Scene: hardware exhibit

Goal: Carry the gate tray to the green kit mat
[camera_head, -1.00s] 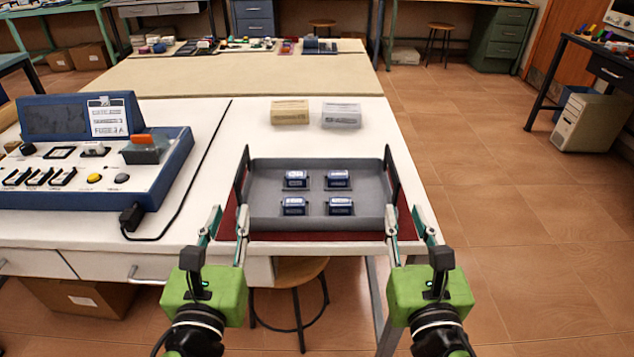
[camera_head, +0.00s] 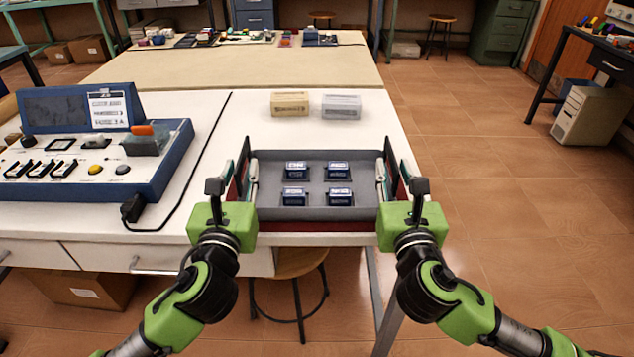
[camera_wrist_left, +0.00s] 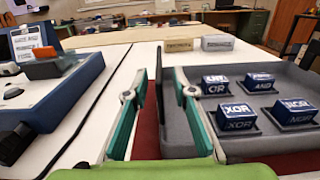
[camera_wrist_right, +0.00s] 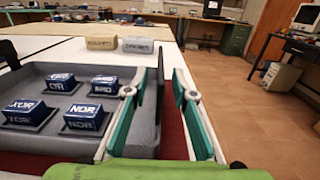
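The grey gate tray (camera_head: 318,213) sits on a dark red mat (camera_head: 300,227) at the white table's front edge. It holds several blue labelled blocks (camera_head: 337,170) and has a tall dark plate at each side. My left gripper (camera_head: 243,172) is open at the tray's left side. In the left wrist view its fingers (camera_wrist_left: 158,78) stand apart, one each side of the left plate. My right gripper (camera_head: 389,172) is open at the right side. In the right wrist view its fingers (camera_wrist_right: 159,78) straddle the right plate with gaps. I see no green mat.
A blue control panel (camera_head: 160,165) with a cable stands left of the tray. A tan block (camera_head: 290,104) and a pale grey block (camera_head: 341,107) lie behind it. A stool (camera_head: 300,262) is under the table. Open floor lies to the right.

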